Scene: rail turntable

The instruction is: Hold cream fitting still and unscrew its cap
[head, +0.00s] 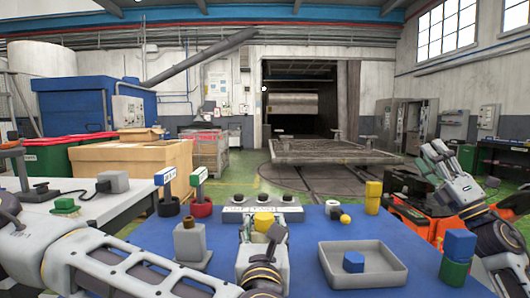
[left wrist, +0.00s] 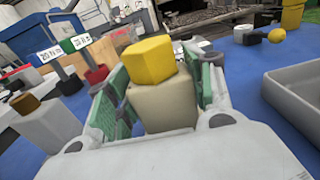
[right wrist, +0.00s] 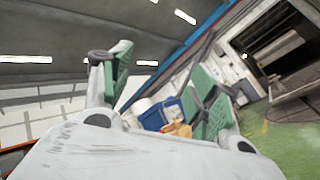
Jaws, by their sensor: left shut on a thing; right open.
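The cream fitting (left wrist: 165,107) stands between the fingers of my left gripper in the left wrist view, its yellow cap (left wrist: 150,60) on top. In the head view the yellow cap (head: 264,221) shows just above my left gripper (head: 263,238), and the cream body is mostly hidden. My left gripper is shut on the cream fitting below the cap. My right gripper (head: 440,160) is raised at the right, open and empty, far from the fitting. In the right wrist view its green-padded fingers (right wrist: 160,85) are spread apart with only the hall behind them.
The blue table (head: 310,232) carries a grey tray (head: 395,275) with a blue block (head: 353,262). A grey fitting with a brown cap (head: 189,222) stands left of my left gripper. A blue-and-green piece (head: 457,258) stands right; a yellow piece (head: 373,197) stands behind. Signs (head: 166,176) stand back left.

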